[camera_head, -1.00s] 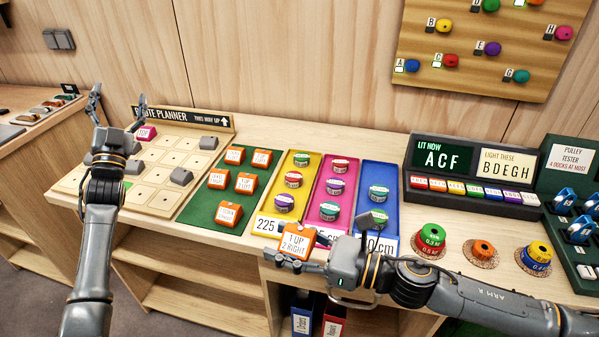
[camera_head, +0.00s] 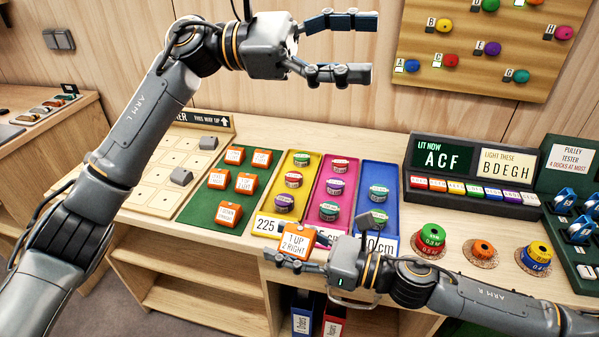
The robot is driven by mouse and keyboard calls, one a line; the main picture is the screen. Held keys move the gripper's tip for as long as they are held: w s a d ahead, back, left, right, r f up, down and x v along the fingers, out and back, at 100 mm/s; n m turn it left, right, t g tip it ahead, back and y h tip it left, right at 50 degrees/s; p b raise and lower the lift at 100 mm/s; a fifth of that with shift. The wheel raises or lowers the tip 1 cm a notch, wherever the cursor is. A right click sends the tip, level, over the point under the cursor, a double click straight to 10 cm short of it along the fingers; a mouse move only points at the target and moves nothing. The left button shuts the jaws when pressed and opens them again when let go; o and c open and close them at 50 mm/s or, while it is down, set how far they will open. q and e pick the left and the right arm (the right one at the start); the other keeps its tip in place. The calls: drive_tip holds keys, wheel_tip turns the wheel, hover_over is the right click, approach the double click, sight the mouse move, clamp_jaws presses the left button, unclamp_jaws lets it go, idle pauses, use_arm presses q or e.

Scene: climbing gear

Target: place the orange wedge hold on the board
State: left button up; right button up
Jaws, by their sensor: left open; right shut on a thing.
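An orange wedge hold (camera_head: 298,243) with a white label reading "1 UP 2 RIGHT" is in my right gripper (camera_head: 285,250). The gripper is shut on it in front of the bench's front edge. The route planner board (camera_head: 150,200) is pale wood with a grid of squares and lies at the left of the bench. Grey blocks (camera_head: 181,176) sit on it. My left arm hides its left part and much of its title strip. My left gripper (camera_head: 371,48) is open and empty, high in front of the wall, pointing right.
A green mat (camera_head: 200,212) holds several other orange labelled holds (camera_head: 245,183). Yellow, pink and blue trays (camera_head: 380,172) of round holds stand beside it. A lettered light panel (camera_head: 442,158), stacked weights (camera_head: 432,236) and a pulley tester (camera_head: 571,160) are at the right.

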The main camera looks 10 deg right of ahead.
use_arm(q)
drive_tip(key=s+d+f+m+t+y, duration=0.1)
drive_tip(key=s+d+f+m+y, duration=0.2)
drive_tip(key=s+f+m+y, duration=0.4)
drive_tip(key=m+t+y, duration=0.6)
drive_tip(key=m+y, duration=0.2)
drive_tip(key=y, duration=0.3)
hover_over(299, 237)
wheel_tip(299, 237, down, 10)
wheel_tip(299, 237, down, 12)
drive_tip(key=shift+r, duration=0.25)
drive_tip(key=shift+c, duration=0.2)
